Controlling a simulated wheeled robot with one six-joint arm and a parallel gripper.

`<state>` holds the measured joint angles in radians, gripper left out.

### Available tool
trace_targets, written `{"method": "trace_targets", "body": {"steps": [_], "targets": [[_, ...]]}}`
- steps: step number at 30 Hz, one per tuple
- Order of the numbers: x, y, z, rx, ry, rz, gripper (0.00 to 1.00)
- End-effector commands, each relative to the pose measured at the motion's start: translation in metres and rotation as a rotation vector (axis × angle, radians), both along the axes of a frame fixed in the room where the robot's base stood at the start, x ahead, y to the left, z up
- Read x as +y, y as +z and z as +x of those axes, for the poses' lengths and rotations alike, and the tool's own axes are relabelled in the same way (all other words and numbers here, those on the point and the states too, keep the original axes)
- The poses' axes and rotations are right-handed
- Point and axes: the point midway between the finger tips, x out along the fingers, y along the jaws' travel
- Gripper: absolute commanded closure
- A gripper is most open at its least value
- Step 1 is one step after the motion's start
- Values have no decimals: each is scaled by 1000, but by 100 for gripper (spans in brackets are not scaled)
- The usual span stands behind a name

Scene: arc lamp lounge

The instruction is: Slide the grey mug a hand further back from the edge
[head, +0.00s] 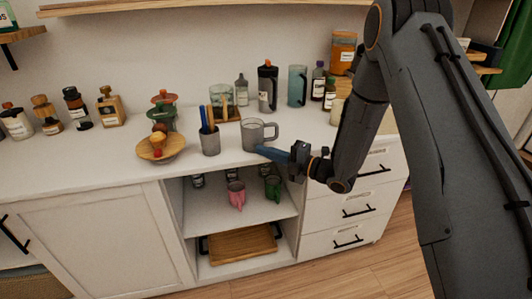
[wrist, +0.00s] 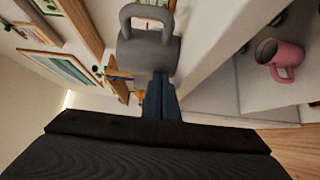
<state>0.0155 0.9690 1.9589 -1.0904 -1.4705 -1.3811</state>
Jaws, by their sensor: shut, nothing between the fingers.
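The grey mug (head: 252,136) stands upright on the white counter (head: 90,172), close to its front edge, with its handle to the right. In the wrist view the mug (wrist: 148,54) is just beyond the fingertips, with its handle at the top of the picture. My gripper (head: 259,150) reaches in from the right, its blue fingers closed together and empty. The fingertips are at the front of the mug's lower part. In the wrist view the gripper (wrist: 161,76) overlaps the mug's lower end; I cannot tell whether it touches.
A grey cup with utensils (head: 210,142) stands just left of the mug. A wooden bowl with fruit (head: 174,149) is further left. Behind are a glass pitcher (head: 220,96), a dark bottle (head: 267,90) and a teal tumbler (head: 297,88). A pink mug (head: 236,194) sits on the shelf below.

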Motion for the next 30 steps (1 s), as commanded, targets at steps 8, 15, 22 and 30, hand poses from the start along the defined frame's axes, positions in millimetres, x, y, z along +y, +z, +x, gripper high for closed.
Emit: {"method": "trace_targets", "body": {"steps": [8, 15, 22, 30], "targets": [[5, -2, 18, -4, 1, 0, 100], [8, 0, 30, 0, 0, 0, 100], [8, 0, 29, 0, 0, 0, 100], [3, 1, 8, 2, 4, 0, 100]]}}
